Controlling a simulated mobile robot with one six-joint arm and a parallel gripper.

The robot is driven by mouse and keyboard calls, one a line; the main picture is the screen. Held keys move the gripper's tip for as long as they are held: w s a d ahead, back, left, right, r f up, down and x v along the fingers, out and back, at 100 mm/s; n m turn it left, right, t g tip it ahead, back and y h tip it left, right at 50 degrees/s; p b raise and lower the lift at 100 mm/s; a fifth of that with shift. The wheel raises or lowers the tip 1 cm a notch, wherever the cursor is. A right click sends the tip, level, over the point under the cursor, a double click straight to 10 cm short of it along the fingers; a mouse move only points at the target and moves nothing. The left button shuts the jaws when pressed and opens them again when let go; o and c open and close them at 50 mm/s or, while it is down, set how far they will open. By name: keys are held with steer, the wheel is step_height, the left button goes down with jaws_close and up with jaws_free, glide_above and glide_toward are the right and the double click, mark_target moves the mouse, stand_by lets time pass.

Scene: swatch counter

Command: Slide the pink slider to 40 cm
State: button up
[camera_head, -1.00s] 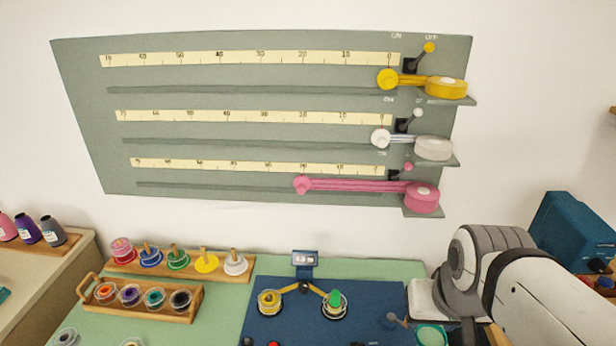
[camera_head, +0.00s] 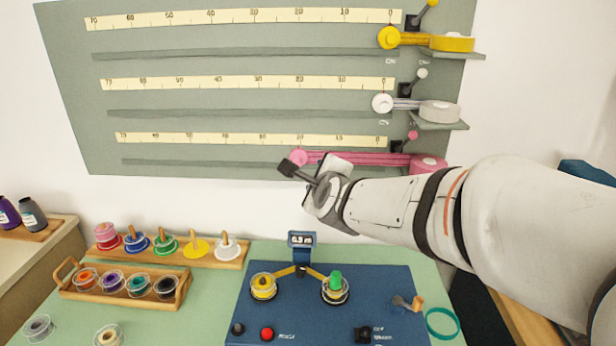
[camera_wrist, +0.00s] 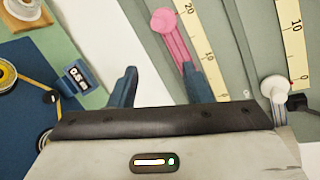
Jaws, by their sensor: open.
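The pink slider (camera_head: 299,157) is a round knob in the bottom slot of the grey board, at about 20 on the bottom scale (camera_head: 230,139). A pink ribbon runs from it right to the pink reel (camera_head: 428,164). My gripper (camera_head: 292,170) is in front of the board, just below the knob, and my wrist hides part of the ribbon. In the wrist view the pink knob (camera_wrist: 163,20) lies beyond the fingertips, sideways between them. My gripper (camera_wrist: 160,78) is open and empty there, and the right finger overlaps the ribbon.
The white slider (camera_head: 382,103) and yellow slider (camera_head: 389,37) stand at 0 on the scales above. A small pink-tipped lever (camera_head: 412,136) is near the pink reel.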

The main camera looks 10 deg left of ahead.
mark_target(298, 163)
steer(key=w+a+f+m+t+h+b, duration=0.1)
steer(key=w+a+m, duration=0.1)
steer(key=w+m, duration=0.2)
steer(key=w+a+f+m+t+h+b, duration=0.1)
steer(key=w+a+m, duration=0.1)
steer(key=w+m, duration=0.2)
steer(key=w+a+f+m+t+h+b, duration=0.1)
steer(key=w+a+f+m+t, duration=0.1)
steer(key=w+m, duration=0.2)
steer(key=shift+a+m+h, duration=0.15)
steer(key=shift+m+h, duration=0.15)
steer(key=shift+m, duration=0.5)
jaws_close()
